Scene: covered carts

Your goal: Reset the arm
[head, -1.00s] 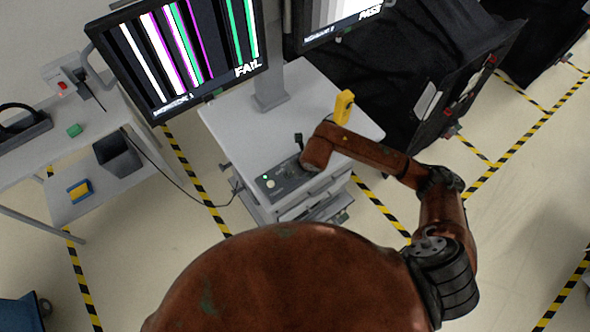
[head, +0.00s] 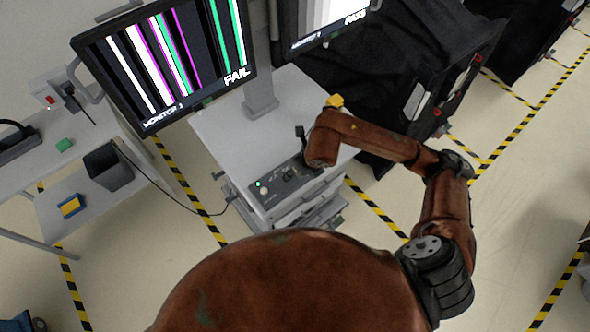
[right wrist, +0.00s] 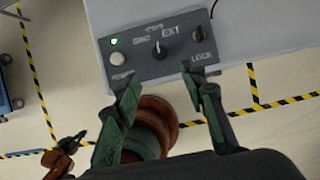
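My right arm (head: 380,143) reaches over the grey cart (head: 225,128) in the head view; its gripper is mostly hidden there behind the wrist. In the right wrist view my right gripper (right wrist: 166,91) is open and empty, its two green fingers apart just below the control panel (right wrist: 182,64).
Monitor 1 (head: 165,60) shows FAIL and monitor 2 (head: 325,20) shows PASS. A yellow item (head: 334,101) is partly hidden behind my right arm. A black covered cart (head: 400,65) stands behind it. A side table (head: 60,140) with a grey bin (head: 108,168) is at left.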

